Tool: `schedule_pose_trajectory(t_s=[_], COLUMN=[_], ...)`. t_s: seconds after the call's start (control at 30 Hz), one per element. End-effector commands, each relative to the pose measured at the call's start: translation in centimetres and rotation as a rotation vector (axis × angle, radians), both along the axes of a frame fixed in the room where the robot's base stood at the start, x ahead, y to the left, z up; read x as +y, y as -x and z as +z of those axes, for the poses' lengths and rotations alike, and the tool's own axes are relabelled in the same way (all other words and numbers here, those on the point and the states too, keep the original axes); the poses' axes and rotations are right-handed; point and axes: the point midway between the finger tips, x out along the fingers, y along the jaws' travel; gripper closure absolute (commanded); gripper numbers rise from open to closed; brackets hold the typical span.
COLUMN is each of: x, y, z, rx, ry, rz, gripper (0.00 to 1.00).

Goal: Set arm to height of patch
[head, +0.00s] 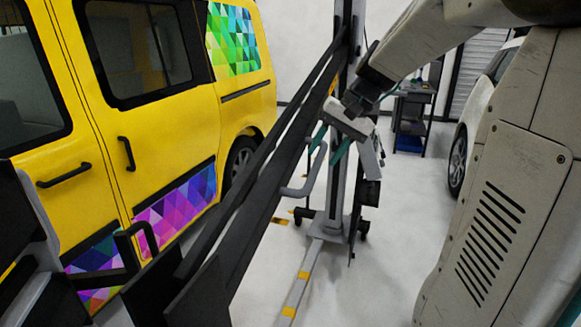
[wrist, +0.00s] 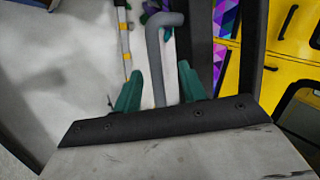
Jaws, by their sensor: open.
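A yellow van (head: 190,125) stands at the left. It carries a green-blue triangle-pattern patch (head: 232,40) high at its rear and a purple-pink patch (head: 178,212) low on the door. A stand with a dark upright post (head: 335,190) has long black bars (head: 262,175) slanting toward me along the van. A grey bent handle (head: 298,190) hangs beside them. My gripper (head: 327,148) is open, its teal fingers pointing down near the handle. In the wrist view the handle (wrist: 154,50) runs between my fingers (wrist: 157,82); I cannot tell whether they touch it.
The stand's wheeled base (head: 328,228) rests on the pale floor, with a yellow-striped grey bar (head: 300,285) reaching forward. A dark cart (head: 412,110) and a white car (head: 480,115) are at the back right. Floor right of the stand is clear.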

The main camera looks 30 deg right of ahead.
Motion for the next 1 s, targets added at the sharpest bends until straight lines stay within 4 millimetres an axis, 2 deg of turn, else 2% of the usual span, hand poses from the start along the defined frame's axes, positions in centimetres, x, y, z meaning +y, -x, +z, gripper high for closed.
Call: schedule_pose_trajectory(t_s=[0.03, 0.1, 0.2, 0.7, 1.0], x=[-1.7, -3.1, -4.0, -1.2, -0.9], y=[-0.8, -1.5, -2.1, -4.6, -4.8], z=[-0.1, -0.2, -0.4, -6.1, -6.7], rx=[-0.008, -0.020, -0.030, -0.030, -0.031], ry=[-0.022, -0.042, -0.055, -0.057, -0.055], rz=[-0.036, -0.064, -0.082, -0.083, -0.083], gripper=[0.59, 0.59, 0.59, 0.59, 0.59])
